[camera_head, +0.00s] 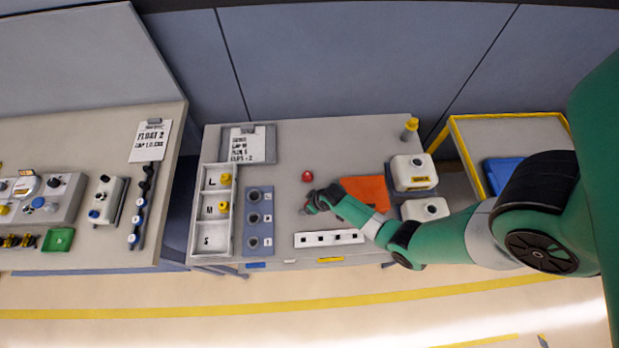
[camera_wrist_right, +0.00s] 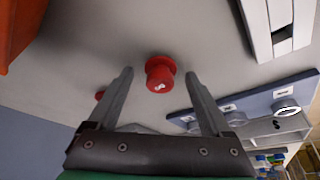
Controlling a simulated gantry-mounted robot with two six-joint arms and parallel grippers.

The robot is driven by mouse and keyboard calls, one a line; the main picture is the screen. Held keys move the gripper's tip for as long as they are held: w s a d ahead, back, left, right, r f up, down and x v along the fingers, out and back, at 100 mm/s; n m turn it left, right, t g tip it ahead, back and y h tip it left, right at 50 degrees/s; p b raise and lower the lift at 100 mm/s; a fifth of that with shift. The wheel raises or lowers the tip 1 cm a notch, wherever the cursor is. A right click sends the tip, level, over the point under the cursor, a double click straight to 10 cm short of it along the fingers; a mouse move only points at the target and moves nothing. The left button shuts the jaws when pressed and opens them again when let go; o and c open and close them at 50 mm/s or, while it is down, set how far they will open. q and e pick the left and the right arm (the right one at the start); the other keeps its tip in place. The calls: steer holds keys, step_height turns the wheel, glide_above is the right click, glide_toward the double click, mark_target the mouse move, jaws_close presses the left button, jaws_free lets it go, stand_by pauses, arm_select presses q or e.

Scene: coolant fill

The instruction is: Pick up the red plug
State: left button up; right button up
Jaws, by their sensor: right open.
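A red plug (camera_wrist_right: 160,74) with a round flange shows in the right wrist view, between the tips of my right gripper (camera_wrist_right: 158,76). My left gripper is not in view.
A grey-blue holed rack (camera_head: 259,204) and a white compartment tray (camera_head: 211,236) stand to the left. White canisters (camera_head: 414,173) stand to the right.

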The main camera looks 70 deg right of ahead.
mark_target(307, 202)
jaws_close()
steer(key=shift+r, duration=0.1)
stand_by(0.3)
step_height(307, 202, up, 3)
steer(key=shift+r+p, duration=0.1)
steer(key=shift+p, duration=0.8)
steer(key=s+d+r+p, duration=0.2)
steer(key=s+r+p, duration=0.3)
steer(key=s, duration=0.1)
steer(key=s+d+r+p, duration=0.2)
steer(key=s+r+p, duration=0.2)
steer(key=s+p, duration=0.2)
steer(key=shift+s+d+r, duration=0.35)
steer(key=shift+s, duration=0.3)
